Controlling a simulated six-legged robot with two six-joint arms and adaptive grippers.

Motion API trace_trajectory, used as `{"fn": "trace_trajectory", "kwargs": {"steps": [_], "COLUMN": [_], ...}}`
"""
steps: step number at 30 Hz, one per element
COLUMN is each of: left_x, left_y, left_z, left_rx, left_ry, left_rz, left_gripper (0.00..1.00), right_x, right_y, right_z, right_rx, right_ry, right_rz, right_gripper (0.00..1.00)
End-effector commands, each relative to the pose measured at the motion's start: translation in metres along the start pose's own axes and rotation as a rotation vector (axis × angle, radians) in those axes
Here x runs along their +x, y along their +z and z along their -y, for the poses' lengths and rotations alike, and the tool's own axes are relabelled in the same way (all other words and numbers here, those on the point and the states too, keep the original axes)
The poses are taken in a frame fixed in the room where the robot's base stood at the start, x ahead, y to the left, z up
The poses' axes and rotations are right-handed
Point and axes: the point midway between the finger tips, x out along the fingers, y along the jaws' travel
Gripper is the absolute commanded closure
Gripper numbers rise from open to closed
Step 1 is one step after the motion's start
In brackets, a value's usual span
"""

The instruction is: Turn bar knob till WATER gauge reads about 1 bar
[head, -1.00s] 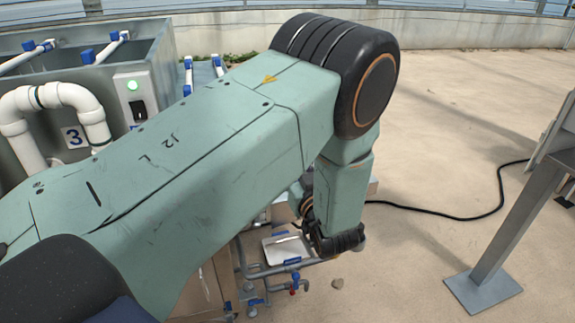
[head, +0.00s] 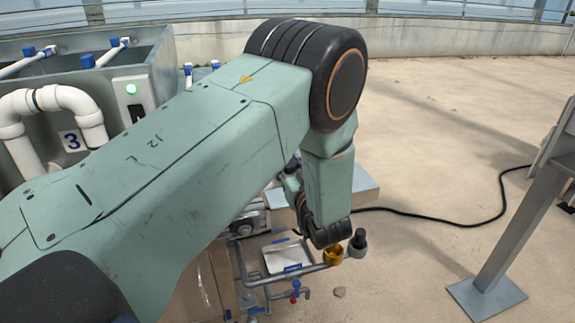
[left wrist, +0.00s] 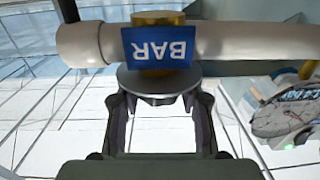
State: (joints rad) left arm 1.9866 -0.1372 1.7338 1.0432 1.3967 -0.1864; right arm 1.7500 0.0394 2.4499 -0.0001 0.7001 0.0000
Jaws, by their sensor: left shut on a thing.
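In the left wrist view, the blue BAR label (left wrist: 160,48), upside down, sits in front of a gold fitting (left wrist: 157,18) on a pale pipe. Just below it is the round grey bar knob (left wrist: 157,78). My left gripper (left wrist: 157,98) is shut on this knob, one finger at each side. In the head view my left arm hides the gripper and the held knob. I cannot make out the WATER gauge in either view. My right gripper is not in view.
In the head view, a gold part (head: 333,255) and a black-and-grey part (head: 358,243) show beside my left wrist. Grey pipework (head: 285,276) with a red valve is below. A grey post (head: 515,215) stands at right; a black cable (head: 450,220) crosses open floor.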

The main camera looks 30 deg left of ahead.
Motion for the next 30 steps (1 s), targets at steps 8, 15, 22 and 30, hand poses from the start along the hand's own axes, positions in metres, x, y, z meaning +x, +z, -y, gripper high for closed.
{"fn": "trace_trajectory", "kwargs": {"steps": [8, 15, 22, 30], "left_x": [0.0, -0.001, -0.001, -0.001], "left_y": [0.001, 0.001, 0.002, 0.004], "left_z": [0.003, 0.002, 0.001, 0.001], "left_rx": [0.001, 0.001, -0.001, -0.002], "left_ry": [-0.009, -0.032, -0.149, -0.351], "left_rz": [0.002, 0.001, 0.0, 0.002], "left_gripper": [0.94, 0.95, 0.95, 0.95], "right_x": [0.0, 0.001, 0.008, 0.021], "right_y": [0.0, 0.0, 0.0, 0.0], "right_z": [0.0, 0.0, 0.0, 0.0], "right_rx": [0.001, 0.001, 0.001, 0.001], "right_ry": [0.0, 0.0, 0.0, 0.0], "right_rz": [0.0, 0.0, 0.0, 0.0], "right_gripper": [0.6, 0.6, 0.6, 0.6]}}
